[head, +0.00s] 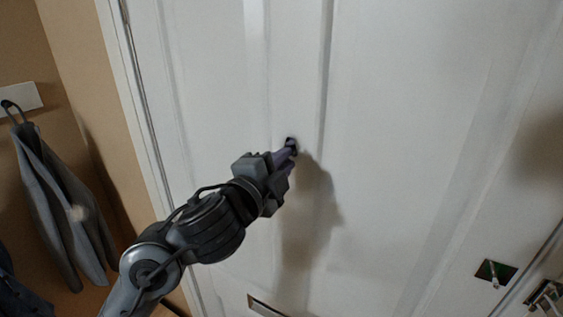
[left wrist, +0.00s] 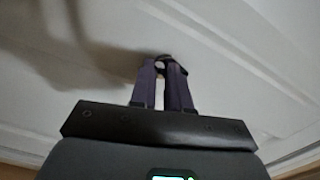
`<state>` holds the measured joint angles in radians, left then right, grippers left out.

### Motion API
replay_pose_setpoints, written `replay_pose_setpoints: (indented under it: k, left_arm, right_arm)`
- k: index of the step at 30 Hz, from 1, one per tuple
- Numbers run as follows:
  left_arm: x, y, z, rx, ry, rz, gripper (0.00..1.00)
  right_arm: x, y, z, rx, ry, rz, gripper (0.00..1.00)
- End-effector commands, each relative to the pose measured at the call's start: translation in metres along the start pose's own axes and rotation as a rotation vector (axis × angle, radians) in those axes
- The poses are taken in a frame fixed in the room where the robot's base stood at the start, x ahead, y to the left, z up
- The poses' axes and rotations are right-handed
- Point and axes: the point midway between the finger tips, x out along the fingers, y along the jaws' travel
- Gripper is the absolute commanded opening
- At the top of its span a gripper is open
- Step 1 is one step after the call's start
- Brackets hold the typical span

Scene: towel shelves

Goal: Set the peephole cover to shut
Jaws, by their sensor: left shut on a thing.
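The peephole cover (head: 291,141) is a small dark round piece on the white door (head: 400,130), mostly hidden behind my fingertips. My left gripper (head: 288,152) reaches up to it from the lower left, with its purple-grey fingers shut on it. In the left wrist view the fingers (left wrist: 164,68) meet at the dark peephole cover (left wrist: 165,58) against the door. I cannot tell from these frames which way the cover is turned. My right gripper is not in view.
A mail slot (head: 265,308) is low on the door. Grey cloth (head: 60,200) hangs from a hook on the left wall. The door face around my gripper is clear.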

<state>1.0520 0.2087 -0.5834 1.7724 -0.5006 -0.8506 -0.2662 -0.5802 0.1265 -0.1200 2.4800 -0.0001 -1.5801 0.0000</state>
Motion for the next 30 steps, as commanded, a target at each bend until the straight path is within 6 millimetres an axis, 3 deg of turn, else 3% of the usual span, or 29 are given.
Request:
replay_pose_setpoints:
  k: [1,6,19,30]
  left_arm:
    - [0.000,0.001,0.000,0.000,0.000,0.001,0.19]
    - [0.000,0.000,0.000,0.001,0.001,0.001,0.42]
    - [-0.010,0.000,0.000,0.000,0.002,-0.001,0.42]
    - [-0.070,0.000,0.000,0.002,0.001,-0.001,0.42]
  right_arm:
    - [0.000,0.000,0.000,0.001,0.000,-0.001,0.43]
    - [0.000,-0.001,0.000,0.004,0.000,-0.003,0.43]
    - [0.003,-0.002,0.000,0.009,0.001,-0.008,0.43]
    - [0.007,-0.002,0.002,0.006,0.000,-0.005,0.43]
